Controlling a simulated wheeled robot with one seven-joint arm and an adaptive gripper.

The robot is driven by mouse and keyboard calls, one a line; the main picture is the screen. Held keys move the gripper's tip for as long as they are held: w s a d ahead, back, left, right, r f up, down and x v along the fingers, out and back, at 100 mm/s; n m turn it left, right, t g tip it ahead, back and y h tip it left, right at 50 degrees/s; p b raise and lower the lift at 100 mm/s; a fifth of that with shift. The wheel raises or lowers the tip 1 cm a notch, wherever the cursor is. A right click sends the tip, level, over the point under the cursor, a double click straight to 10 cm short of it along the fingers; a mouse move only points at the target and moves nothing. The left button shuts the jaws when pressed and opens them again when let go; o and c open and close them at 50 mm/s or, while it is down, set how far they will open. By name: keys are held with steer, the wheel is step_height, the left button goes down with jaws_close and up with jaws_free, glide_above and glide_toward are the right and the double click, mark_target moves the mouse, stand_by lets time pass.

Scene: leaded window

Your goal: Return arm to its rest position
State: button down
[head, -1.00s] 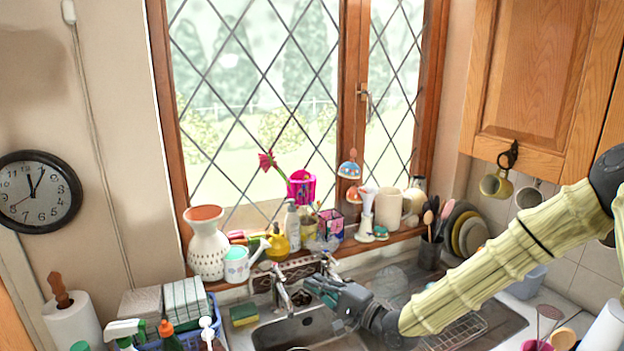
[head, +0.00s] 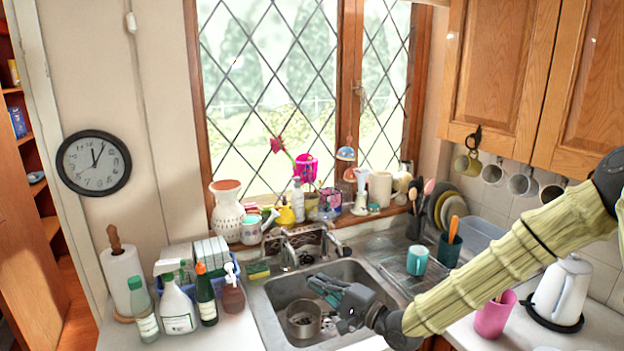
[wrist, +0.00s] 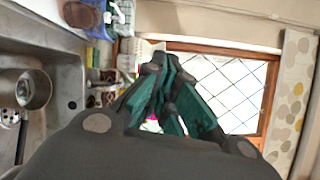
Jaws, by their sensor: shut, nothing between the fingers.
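My gripper (head: 325,287) is at the end of my arm, which reaches in from the right in a pale yellow ribbed sleeve. It hangs over the sink basin (head: 352,270) in the head view. Its dark, teal-padded fingers are shut and empty. In the wrist view my gripper (wrist: 165,85) points toward the leaded window (wrist: 225,88). A metal pot (head: 303,318) sits in the basin below and left of the fingers; it also shows at the left of the wrist view (wrist: 32,88).
The tap (head: 290,245) stands close behind my gripper. Spray bottles (head: 175,305) crowd the left counter. A teal mug (head: 417,260) stands on the drainer. A pink cup (head: 494,314) and a white kettle (head: 563,290) stand near my arm on the right. The sill holds a white vase (head: 228,209).

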steer(key=s+d+f+n+g+h+b, duration=0.1)
steer(key=s+f+g+h+b, duration=0.1)
steer(key=s+f, duration=0.65)
steer(key=s+d+f+n+g+h+b, duration=0.1)
steer(key=s+d+f+h+b, duration=0.15)
steer(key=f, duration=1.15)
steer(key=s+d+f+n+g+h+b, duration=0.1)
steer(key=s+f+g+h, duration=0.1)
steer(key=s+f, duration=0.7)
steer(key=s+d+f+n+g+h+b, duration=0.3)
steer(key=s+d+f, duration=0.5)
steer(key=s, duration=0.4)
steer(key=s+d+f+n+g+h+b, duration=0.3)
steer(key=s+d+f, duration=0.5)
steer(key=s+f, duration=0.3)
steer(key=shift+s+n+g+h, duration=0.45)
steer(key=shift+s+h, duration=0.4)
steer(key=shift+s, duration=0.4)
steer(key=c, duration=2.2)
jaws_free()
